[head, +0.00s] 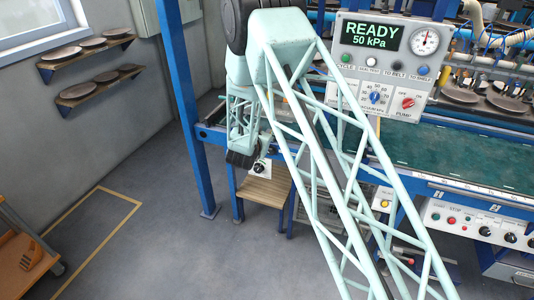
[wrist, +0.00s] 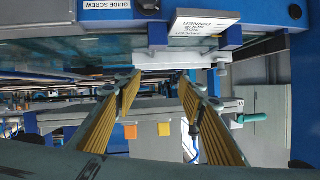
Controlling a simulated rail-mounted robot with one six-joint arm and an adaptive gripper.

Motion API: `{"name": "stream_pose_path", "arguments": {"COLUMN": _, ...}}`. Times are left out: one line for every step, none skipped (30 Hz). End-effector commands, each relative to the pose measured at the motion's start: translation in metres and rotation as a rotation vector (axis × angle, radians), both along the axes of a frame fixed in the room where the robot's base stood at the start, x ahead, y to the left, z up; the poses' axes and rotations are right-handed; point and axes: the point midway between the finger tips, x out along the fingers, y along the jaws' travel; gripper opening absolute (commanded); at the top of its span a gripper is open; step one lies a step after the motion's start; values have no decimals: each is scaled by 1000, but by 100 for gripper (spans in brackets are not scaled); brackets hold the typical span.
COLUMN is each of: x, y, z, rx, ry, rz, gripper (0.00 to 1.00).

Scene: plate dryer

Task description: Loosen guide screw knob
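In the wrist view, my gripper (wrist: 158,84) is open, with its two yellow ribbed finger pads apart and nothing held between them. My fingers are not clearly visible there.
In the head view, the green belt (head: 450,160), control panel (head: 390,65) and blue post (head: 181,110) surround my arm. A wooden step (head: 265,190) stands below.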

Motion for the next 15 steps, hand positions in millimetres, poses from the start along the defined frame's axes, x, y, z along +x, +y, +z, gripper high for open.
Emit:
{"name": "stream_pose_path", "arguments": {"x": -1, "y": 3, "z": -9, "rx": -8, "ry": -6, "rz": -3, "gripper": 36}}
{"name": "stream_pose_path", "arguments": {"x": -2, "y": 4, "z": -12, "rx": -12, "ry": -12, "rz": -6, "gripper": 36}}
{"name": "stream_pose_path", "arguments": {"x": -2, "y": 5, "z": -18, "rx": -18, "ry": -19, "rz": -11, "gripper": 36}}
{"name": "stream_pose_path", "arguments": {"x": -2, "y": 5, "z": -22, "rx": -22, "ry": -25, "rz": -14, "gripper": 36}}
{"name": "stream_pose_path", "arguments": {"x": -3, "y": 6, "z": -25, "rx": -26, "ry": -31, "rz": -18, "gripper": 36}}
{"name": "stream_pose_path", "arguments": {"x": -3, "y": 7, "z": -31, "rx": -32, "ry": -38, "rz": -22, "gripper": 36}}
{"name": "stream_pose_path", "arguments": {"x": -4, "y": 7, "z": -35, "rx": -37, "ry": -44, "rz": -25, "gripper": 36}}
{"name": "stream_pose_path", "arguments": {"x": -5, "y": 8, "z": -39, "rx": -42, "ry": -51, "rz": -27, "gripper": 36}}
{"name": "stream_pose_path", "arguments": {"x": -6, "y": 9, "z": -45, "rx": -48, "ry": -57, "rz": -32, "gripper": 36}}
{"name": "stream_pose_path", "arguments": {"x": -7, "y": 10, "z": -48, "rx": -52, "ry": -65, "rz": -35, "gripper": 36}}
{"name": "stream_pose_path", "arguments": {"x": -8, "y": 10, "z": -52, "rx": -57, "ry": -70, "rz": -38, "gripper": 36}}
{"name": "stream_pose_path", "arguments": {"x": -9, "y": 11, "z": -57, "rx": -64, "ry": -78, "rz": -42, "gripper": 36}}
{"name": "stream_pose_path", "arguments": {"x": -10, "y": 12, "z": -61, "rx": -68, "ry": -85, "rz": -45, "gripper": 36}}
{"name": "stream_pose_path", "arguments": {"x": -11, "y": 12, "z": -65, "rx": -74, "ry": -90, "rz": -47, "gripper": 36}}
{"name": "stream_pose_path", "arguments": {"x": -13, "y": 12, "z": -71, "rx": -81, "ry": -99, "rz": -52, "gripper": 36}}
